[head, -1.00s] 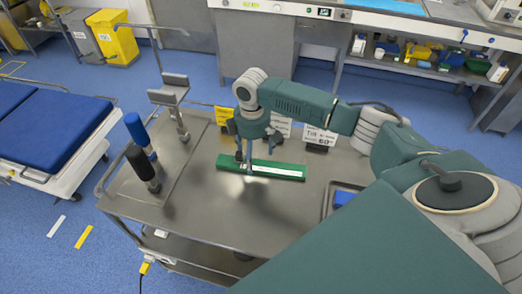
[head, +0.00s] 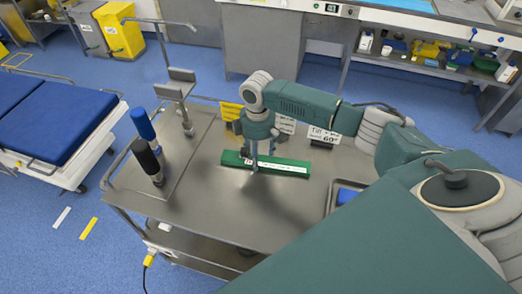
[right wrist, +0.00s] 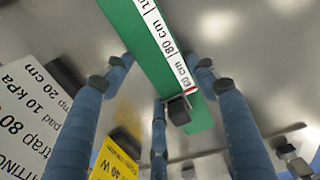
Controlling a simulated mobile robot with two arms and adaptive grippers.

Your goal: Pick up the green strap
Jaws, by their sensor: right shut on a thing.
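The green strap (head: 292,168) is a long flat green bar with a white printed scale. It lies on the metal table's (head: 215,205) top, running left to right in the head view. It also crosses the top middle of the right wrist view (right wrist: 140,45). My right gripper (head: 254,166) points down over the strap, left of its middle, with its fingers drawn together on it. In the right wrist view, the blue-grey fingers (right wrist: 162,80) stand on both sides of the strap. Any lift off the table cannot be told. My left gripper is not in view.
Yellow and white label cards (head: 322,135) stand behind the strap. A black cylinder (head: 146,160) and a blue one (head: 143,124) stand at the table's left. A tray with a blue item (head: 346,196) lies at the right. The table's front middle is clear.

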